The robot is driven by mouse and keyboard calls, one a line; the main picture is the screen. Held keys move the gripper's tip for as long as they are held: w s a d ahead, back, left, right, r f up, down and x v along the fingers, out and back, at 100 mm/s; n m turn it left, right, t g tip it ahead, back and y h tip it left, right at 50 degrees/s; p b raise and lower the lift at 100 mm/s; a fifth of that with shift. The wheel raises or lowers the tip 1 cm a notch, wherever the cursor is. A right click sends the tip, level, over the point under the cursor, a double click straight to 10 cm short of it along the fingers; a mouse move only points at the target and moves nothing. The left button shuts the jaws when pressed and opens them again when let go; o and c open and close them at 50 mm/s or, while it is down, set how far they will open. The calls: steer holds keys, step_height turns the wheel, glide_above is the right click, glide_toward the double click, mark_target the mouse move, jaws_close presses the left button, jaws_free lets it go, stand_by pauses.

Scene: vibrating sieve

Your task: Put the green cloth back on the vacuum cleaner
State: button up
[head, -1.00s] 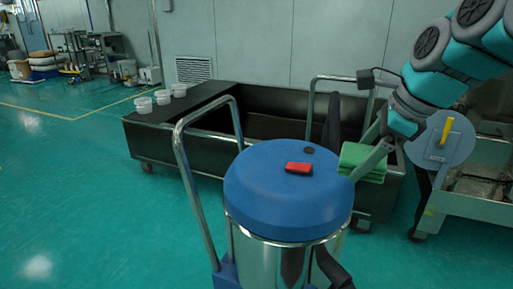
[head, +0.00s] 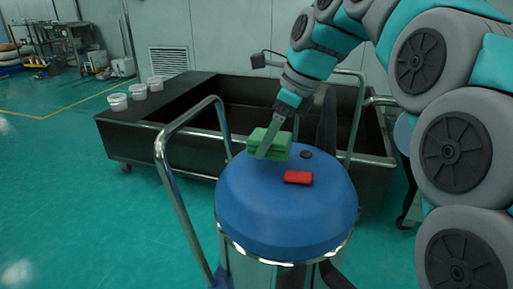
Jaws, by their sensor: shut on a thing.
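The green cloth (head: 279,146) is a folded stack held between the fingers of my gripper (head: 268,147). My gripper is shut on it, pointing down, over the back left part of the vacuum cleaner's blue lid (head: 285,220). I cannot tell whether the cloth touches the lid or is just above it. The lid is round and domed and sits on a shiny metal drum. The near finger covers part of the cloth.
The metal handle (head: 166,165) rises at the left. A dark cart (head: 140,143) with white tubs (head: 118,102) stands behind. The left floor is clear.

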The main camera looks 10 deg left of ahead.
steer(key=a, duration=0.2)
steer(key=shift+w+a+f, duration=0.15)
steer(key=shift+w+a, duration=0.15)
steer(key=shift+a, duration=0.05)
steer(key=shift+f, duration=1.75)
steer(key=shift+f, duration=0.1)
steer(key=o, duration=1.1)
steer(key=shift+v, duration=3.85)
